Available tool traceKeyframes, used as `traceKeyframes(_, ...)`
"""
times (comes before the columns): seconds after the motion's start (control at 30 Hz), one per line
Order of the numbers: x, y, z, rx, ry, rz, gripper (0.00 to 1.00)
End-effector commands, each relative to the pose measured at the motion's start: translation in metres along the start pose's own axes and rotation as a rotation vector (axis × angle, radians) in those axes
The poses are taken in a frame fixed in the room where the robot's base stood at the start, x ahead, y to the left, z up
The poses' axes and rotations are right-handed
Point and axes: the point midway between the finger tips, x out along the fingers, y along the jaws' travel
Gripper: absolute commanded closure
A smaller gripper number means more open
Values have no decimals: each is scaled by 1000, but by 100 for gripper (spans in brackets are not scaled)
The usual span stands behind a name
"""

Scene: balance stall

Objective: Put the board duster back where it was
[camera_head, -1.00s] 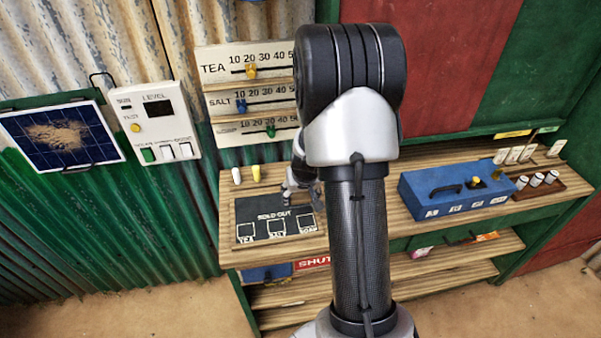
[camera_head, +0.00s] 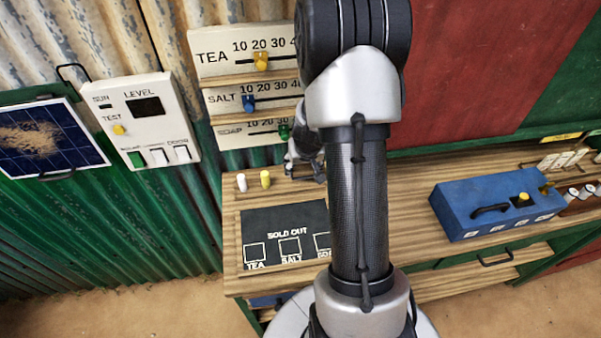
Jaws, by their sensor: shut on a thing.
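My gripper (camera_head: 305,172) is low over the back of the wooden counter, just behind the sold-out board and right of two small upright pieces. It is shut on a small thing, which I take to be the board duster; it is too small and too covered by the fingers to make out. I cannot tell whether it touches the counter. The dark sold-out board (camera_head: 262,222) lies on the counter with boxes for tea, salt and soap, all blank where visible. My arm hides its right side.
A white piece (camera_head: 241,182) and a yellow piece (camera_head: 265,179) stand left of my gripper. Slider panels (camera_head: 225,100) hang close behind it. A blue box (camera_head: 490,205) sits on the right of the counter (camera_head: 400,215). Bare counter lies between my arm and the box.

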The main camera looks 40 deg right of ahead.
Motion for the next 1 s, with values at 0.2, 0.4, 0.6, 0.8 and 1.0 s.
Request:
traceKeyframes(0.2,14,0,7,4,1,1,65)
traceKeyframes(0.4,36,1,19,9,2,4,65)
traceKeyframes(0.6,35,2,21,11,2,5,65)
traceKeyframes(0.8,37,2,22,12,2,5,65)
traceKeyframes(1.0,38,2,22,12,1,5,34)
